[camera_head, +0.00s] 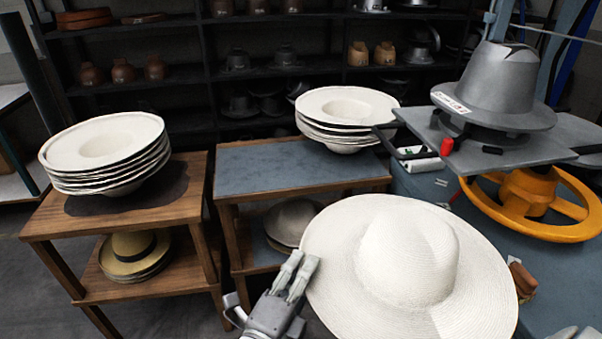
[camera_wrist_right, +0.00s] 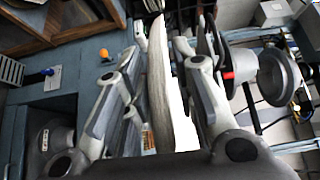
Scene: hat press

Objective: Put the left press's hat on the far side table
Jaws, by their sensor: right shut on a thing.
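A white wide-brimmed hat (camera_head: 408,258) fills the lower middle of the head view, its crown facing up. My right gripper (camera_head: 297,273) is shut on the left edge of its brim. In the right wrist view the hat (camera_wrist_right: 160,85) shows edge-on between the fingers of the right gripper (camera_wrist_right: 165,62). One side table (camera_head: 262,172) has a blue-grey top with a stack of white hats (camera_head: 342,108) at its right end. Another side table (camera_head: 65,226), with a wooden top, stands at the left under a second white stack (camera_head: 105,150). My left gripper is out of view.
A press with a grey metal hat form (camera_head: 500,88), a plate and an orange handwheel (camera_head: 535,205) stands at the right. Dark shelves (camera_head: 205,60) line the back. The left part of the blue-grey tabletop is bare. Lower shelves hold a straw hat (camera_head: 134,252) and a grey hat (camera_head: 291,222).

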